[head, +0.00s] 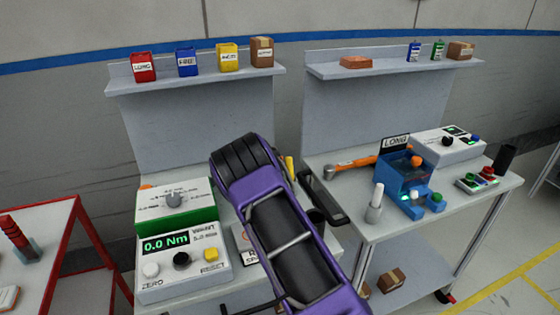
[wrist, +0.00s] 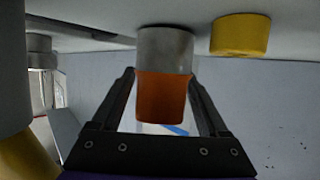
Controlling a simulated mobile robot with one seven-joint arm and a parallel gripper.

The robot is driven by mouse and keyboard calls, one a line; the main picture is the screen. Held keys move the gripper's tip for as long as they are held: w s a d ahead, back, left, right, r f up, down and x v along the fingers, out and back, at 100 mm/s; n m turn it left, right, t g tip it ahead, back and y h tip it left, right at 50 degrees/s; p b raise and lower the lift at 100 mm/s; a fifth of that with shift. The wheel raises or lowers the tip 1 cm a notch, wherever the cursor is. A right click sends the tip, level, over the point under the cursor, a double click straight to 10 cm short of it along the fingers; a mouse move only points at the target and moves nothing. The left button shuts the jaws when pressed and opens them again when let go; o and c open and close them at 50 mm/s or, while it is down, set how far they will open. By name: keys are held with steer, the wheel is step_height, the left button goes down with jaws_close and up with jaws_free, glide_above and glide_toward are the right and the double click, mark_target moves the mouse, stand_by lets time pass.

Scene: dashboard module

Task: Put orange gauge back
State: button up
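The orange gauge (wrist: 161,97) is in the middle of the wrist view, an orange body meeting a grey cylindrical part (wrist: 165,48) that reaches the pale surface at the top of the picture. My gripper (wrist: 163,82) has one black finger on each side of the orange body, and both fingertips appear to touch it. I cannot tell whether the grey part belongs to the gauge or is a holder. In the head view my purple arm hides the gauge and my gripper.
A yellow cylinder (wrist: 239,35) is close to the right of the gauge. A large grey and yellow object (wrist: 14,85) fills the left edge. In the head view, a torque meter (head: 182,262) stands left of my arm, and a blue fixture (head: 405,180) stands on the right bench.

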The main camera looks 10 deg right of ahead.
steer(key=shift+r, duration=0.15)
steer(key=v, duration=1.2)
steer(key=shift+r+p, duration=0.35)
steer(key=shift+r, duration=0.05)
